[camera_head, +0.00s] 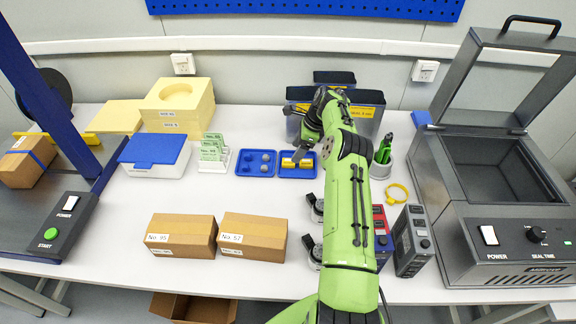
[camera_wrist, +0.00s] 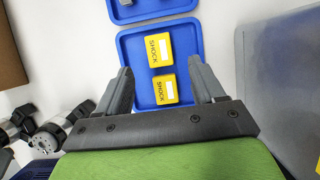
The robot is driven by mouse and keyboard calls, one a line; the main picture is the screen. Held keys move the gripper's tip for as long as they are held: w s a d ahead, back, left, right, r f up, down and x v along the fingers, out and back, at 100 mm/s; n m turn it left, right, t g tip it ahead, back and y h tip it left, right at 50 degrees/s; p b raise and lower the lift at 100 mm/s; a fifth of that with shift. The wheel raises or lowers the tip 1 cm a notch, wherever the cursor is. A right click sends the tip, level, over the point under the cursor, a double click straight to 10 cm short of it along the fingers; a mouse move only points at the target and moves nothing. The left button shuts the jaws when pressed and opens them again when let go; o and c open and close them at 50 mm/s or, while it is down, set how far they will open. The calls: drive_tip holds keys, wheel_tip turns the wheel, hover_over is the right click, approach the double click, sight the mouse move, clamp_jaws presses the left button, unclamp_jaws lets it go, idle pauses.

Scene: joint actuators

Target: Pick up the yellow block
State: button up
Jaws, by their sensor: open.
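Two small yellow blocks marked SHOCK lie in a shallow blue tray. In the wrist view, one yellow block (camera_wrist: 159,50) lies farther from my gripper and the other yellow block (camera_wrist: 165,90) lies nearer, between the lines of my fingers. The tray (camera_wrist: 133,48) shows its blue floor around them. In the head view a yellow block (camera_head: 289,163) shows at the tray's left, and the other is partly hidden by my gripper. My gripper (camera_wrist: 164,72) is open and empty above the tray, one finger on each side. In the head view my gripper (camera_head: 302,153) hangs over the tray.
A second blue tray (camera_head: 243,168) with grey round parts lies to the left. Two cardboard boxes (camera_head: 181,236) sit in front. A green-handled tool holder (camera_head: 383,165) and dark devices stand right.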

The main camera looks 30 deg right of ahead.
sight(290, 162)
drive_tip(key=b+x, duration=0.1)
drive_tip(key=x, duration=0.4)
drive_tip(key=shift+a+f, duration=0.1)
drive_tip(key=shift+f, duration=0.15)
drive_tip(key=shift+r, duration=0.1)
drive_tip(key=shift+c, duration=0.3)
drive_tip(key=c, duration=1.1)
